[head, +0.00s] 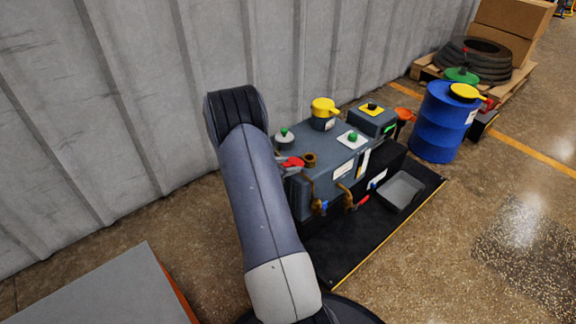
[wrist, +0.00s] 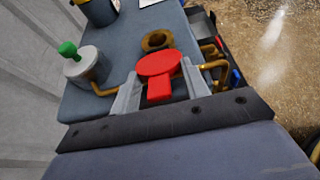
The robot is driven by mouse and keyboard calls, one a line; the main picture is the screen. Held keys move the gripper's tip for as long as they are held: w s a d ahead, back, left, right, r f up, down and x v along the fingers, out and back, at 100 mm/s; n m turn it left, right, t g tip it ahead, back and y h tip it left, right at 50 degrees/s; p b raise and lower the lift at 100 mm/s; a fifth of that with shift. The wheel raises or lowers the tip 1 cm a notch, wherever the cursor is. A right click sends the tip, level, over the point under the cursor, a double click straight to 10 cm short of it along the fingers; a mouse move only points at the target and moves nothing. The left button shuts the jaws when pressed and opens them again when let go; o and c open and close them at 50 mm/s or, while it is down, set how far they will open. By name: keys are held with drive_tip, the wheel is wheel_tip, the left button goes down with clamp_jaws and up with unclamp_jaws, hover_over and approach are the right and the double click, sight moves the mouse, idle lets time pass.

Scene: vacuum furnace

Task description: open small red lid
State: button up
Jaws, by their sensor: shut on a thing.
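The small red lid (wrist: 158,63) is round with a square tab, seen in the middle of the wrist view. My gripper (wrist: 160,80) is shut on it, one pale finger on each side of the tab. Just beyond the lid is a round brass port (wrist: 157,41) with its dark opening showing; the lid lies beside it, not over it. In the head view the red lid (head: 292,162) shows left of the brass port (head: 310,159), on the near end of the grey machine (head: 330,150). My arm hides the gripper there.
A green-knobbed cylinder (wrist: 85,63) stands left of my gripper, with brass pipes nearby. A yellow cap (head: 323,107) and a green button (head: 353,137) sit on the machine. A grey tray (head: 400,190) and blue drum (head: 438,125) stand to the right. A corrugated wall rises behind.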

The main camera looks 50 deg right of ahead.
drive_tip(key=c, duration=0.7)
drive_tip(key=shift+o, duration=0.2)
drive_tip(key=p, duration=0.1)
drive_tip(key=r+y+p, duration=0.1)
drive_tip(key=p, duration=0.1)
drive_tip(key=shift+d+r, duration=0.15)
drive_tip(key=shift+r, duration=0.1)
drive_tip(key=y+p, duration=0.1)
drive_tip(key=p, duration=0.1)
drive_tip(key=y+p, duration=0.1)
drive_tip(key=p, duration=0.1)
drive_tip(key=shift+s+d+r, duration=0.1)
drive_tip(key=shift+d+r, duration=0.1)
drive_tip(key=shift+r, duration=0.2)
drive_tip(key=shift+y+p, duration=0.4)
drive_tip(key=shift+p, duration=0.25)
drive_tip(key=shift+f, duration=0.1)
drive_tip(key=o, duration=1.4)
